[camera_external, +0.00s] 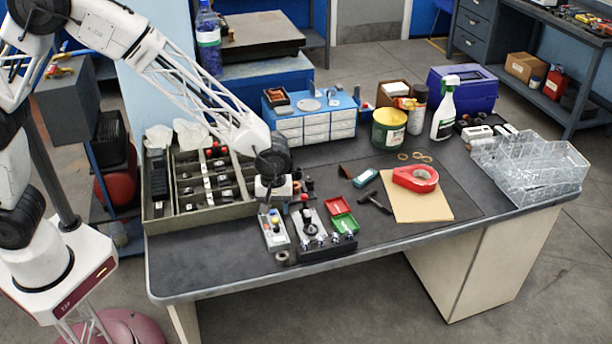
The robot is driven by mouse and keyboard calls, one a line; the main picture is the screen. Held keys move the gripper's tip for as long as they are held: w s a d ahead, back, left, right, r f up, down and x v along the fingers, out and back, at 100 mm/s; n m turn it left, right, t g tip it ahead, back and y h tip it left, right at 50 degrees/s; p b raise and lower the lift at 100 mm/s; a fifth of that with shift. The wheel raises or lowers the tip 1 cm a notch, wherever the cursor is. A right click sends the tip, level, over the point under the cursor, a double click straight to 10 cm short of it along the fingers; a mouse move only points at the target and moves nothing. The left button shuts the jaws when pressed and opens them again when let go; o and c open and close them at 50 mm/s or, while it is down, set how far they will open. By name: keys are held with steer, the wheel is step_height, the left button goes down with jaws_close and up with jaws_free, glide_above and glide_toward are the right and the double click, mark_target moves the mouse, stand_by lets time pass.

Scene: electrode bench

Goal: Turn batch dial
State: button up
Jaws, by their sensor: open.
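My gripper (268,207) hangs low over the front middle of the bench, its white body just above a small grey device (274,233) with blue, red and yellow parts. The jaws are open and small in this view; I see nothing held between them. Just right of it is a dark-based control unit (318,240) with a pale plate, a black round knob (309,229), a red-topped part and several shiny knobs along its front. The batch dial may be one of these knobs; I cannot tell which. Any contact between my gripper and the devices is unclear.
A compartment tray (158,212) stands left. Red and green small trays (342,215) sit right of the control unit. A red tape roll (415,178) lies on brown card. Blue drawers (312,122), bottles and a clear bin (535,165) stand behind and right. The front-right bench is clear.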

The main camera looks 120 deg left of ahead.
mark_target(276, 227)
steer(key=shift+f, duration=3.7)
jaws_close()
